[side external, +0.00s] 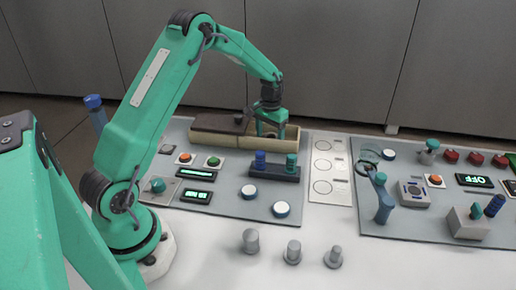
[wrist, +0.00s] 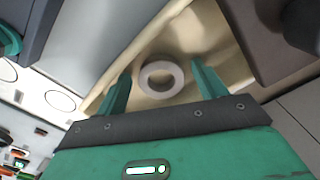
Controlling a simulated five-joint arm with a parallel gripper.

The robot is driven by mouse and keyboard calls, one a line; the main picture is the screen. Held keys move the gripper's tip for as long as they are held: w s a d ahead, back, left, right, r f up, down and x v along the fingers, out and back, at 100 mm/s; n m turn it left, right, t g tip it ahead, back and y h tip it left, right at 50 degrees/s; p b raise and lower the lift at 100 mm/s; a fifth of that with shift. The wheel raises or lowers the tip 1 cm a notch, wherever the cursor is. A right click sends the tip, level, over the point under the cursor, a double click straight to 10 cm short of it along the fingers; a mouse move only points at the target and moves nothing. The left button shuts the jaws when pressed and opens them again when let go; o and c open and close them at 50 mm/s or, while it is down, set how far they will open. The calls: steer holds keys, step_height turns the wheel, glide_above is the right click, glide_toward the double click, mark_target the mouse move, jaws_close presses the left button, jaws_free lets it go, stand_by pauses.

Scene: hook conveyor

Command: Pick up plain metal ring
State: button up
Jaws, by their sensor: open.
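The plain metal ring (wrist: 148,67) lies in the open end of a tan box in the wrist view. It is a grey ring and shows between my two fingers, near their tips. My gripper (wrist: 163,72) is open, with one teal finger on each side of the ring; I cannot tell whether either finger touches it. In the side view my gripper (side external: 270,131) reaches down into the right part of the tan box (side external: 292,136), and the ring is hidden there.
A dark cover with a knob (side external: 237,121) lies over the box's left part. A dark block with a blue and a teal knob (side external: 275,171) stands just in front. A white panel with circles (side external: 323,187) lies to the right. Several grey pegs (side external: 293,252) stand on the table in front.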

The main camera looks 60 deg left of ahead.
steer(key=c, duration=1.1)
steer(key=shift+r, duration=0.1)
steer(key=shift+r, duration=0.5)
steer(key=r, duration=0.3)
steer(key=shift+d+r, duration=0.15)
steer(key=shift+d, duration=0.05)
steer(key=d+r, duration=0.2)
steer(key=d, duration=0.1)
steer(key=s+d+r, duration=0.1)
steer(key=d+r, duration=0.1)
steer(key=d, duration=0.2)
steer(key=s+d+r, duration=0.1)
steer(key=d+r, duration=0.1)
steer(key=d, duration=0.2)
steer(key=shift+s+r, duration=0.25)
